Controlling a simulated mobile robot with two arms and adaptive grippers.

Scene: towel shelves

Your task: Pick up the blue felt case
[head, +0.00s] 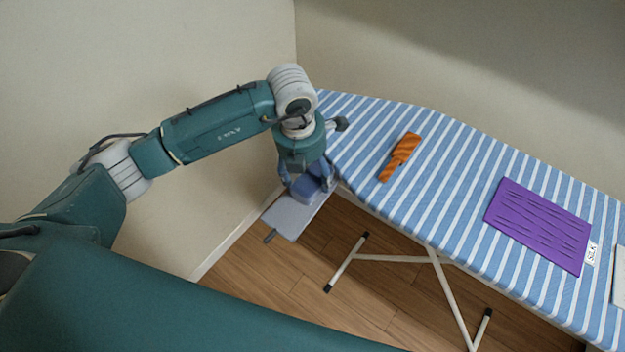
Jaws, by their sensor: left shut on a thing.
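The blue felt case (305,193) sits at the narrow left end of the ironing board, over a grey-blue flat rest (287,220) that juts out below the board's edge. My left gripper (308,182) reaches down over the case from above and is shut on it. The gripper hides part of the case, and I cannot tell whether the case still touches the rest. My right gripper is not in view.
The striped ironing board (445,190) stretches to the right on white legs. On it lie an orange striped brush-like object (401,156), a purple mat (540,223) and a small label reading SILK (592,253). Walls stand close behind and left. Wooden floor (290,275) shows below.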

